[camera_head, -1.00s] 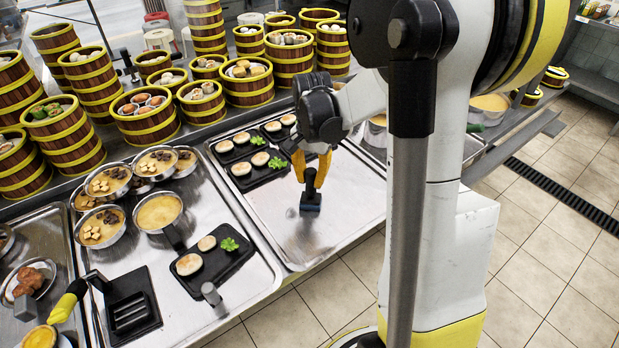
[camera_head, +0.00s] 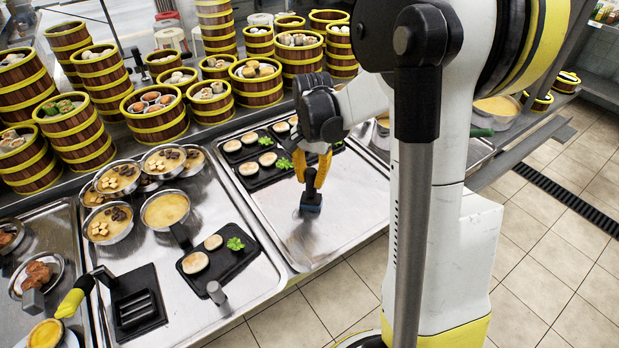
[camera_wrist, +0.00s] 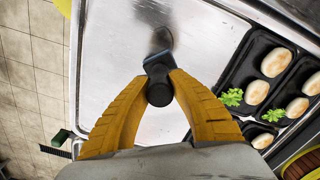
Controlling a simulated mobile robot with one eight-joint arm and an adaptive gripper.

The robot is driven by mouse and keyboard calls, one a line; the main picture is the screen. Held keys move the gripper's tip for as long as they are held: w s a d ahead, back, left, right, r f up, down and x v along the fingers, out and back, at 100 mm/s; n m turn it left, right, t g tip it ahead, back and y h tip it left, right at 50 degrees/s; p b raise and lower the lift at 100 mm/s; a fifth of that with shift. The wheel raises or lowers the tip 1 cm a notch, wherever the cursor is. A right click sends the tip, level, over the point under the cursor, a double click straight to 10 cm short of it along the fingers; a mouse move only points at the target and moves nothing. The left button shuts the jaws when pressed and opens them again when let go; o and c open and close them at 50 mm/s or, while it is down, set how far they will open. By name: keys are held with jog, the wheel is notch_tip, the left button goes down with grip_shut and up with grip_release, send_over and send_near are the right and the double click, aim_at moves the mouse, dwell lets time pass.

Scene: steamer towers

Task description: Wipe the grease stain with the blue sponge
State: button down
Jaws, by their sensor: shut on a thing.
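My gripper (camera_head: 313,179) has yellow fingers shut on the dark handle of the blue sponge (camera_head: 311,201). The sponge is low over the steel tray (camera_head: 350,215); I cannot tell whether it touches. In the wrist view the sponge (camera_wrist: 158,60) sits between the fingertips, with its blue edge showing past the handle. The grease stain (camera_head: 302,232) is a dark smear on the bare tray, just in front of the sponge. In the wrist view the stain (camera_wrist: 161,36) lies just beyond the sponge. Part of the stain may be hidden under the sponge.
Black trays with buns and green garnish (camera_head: 262,158) lie behind the gripper on the same steel tray. Another black tray (camera_head: 240,262) and bowls of food (camera_head: 165,209) are at the left. Bamboo steamer towers (camera_head: 255,80) stand behind. The steel tray's front right is bare.

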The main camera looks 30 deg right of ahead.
jog(key=shift+s+d+f, duration=0.1)
jog(key=shift+s+d, duration=0.55)
jog(key=shift+r+p, duration=0.6)
jog(key=shift+r, duration=0.25)
notch_tip(320, 180, up, 5)
jog(key=p, duration=0.3)
jog(key=shift+p, duration=0.35)
